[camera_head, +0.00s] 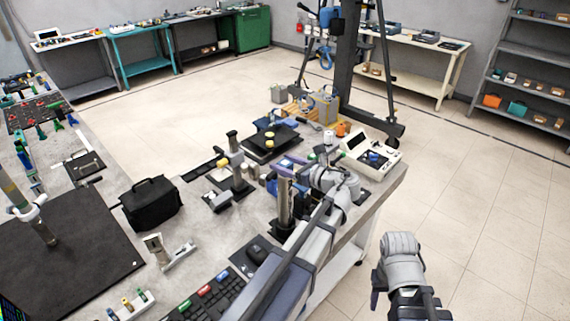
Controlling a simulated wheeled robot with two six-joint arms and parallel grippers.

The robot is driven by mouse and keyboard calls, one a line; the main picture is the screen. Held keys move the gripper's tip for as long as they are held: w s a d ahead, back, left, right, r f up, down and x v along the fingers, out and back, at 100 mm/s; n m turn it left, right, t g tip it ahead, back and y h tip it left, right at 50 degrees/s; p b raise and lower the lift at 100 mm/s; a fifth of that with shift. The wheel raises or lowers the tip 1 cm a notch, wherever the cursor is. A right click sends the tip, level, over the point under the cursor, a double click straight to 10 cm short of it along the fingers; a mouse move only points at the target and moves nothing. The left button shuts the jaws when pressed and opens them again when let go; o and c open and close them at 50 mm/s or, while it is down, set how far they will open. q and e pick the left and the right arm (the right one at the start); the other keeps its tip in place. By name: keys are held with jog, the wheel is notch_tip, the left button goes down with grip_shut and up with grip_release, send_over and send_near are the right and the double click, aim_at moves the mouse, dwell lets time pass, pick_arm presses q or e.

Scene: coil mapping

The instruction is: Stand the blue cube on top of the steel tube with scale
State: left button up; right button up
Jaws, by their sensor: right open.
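A steel tube (285,203), which I take to be the one with the scale, stands upright near the middle of the grey bench; its markings are too small to read. My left arm reaches over the bench from the bottom. My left gripper (290,178) is just above and beside the tube top, and its fingers are hard to separate from the clutter. A small blue patch (271,186) shows left of the tube top; it may be the blue cube, but I cannot tell whether it is held. My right gripper (380,285) is open, over the floor off the bench's right side.
A black bag (151,203) and a dark mat (75,248) lie to the left. A post stand (236,165) is behind the tube. A white instrument (368,158) sits at the bench's right corner. The floor to the right is clear.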

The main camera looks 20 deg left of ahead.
pick_arm(q)
jog(key=shift+o, duration=1.3)
jog(key=p+v, duration=0.1)
jog(key=v, duration=0.7)
jog(key=shift+a, duration=0.1)
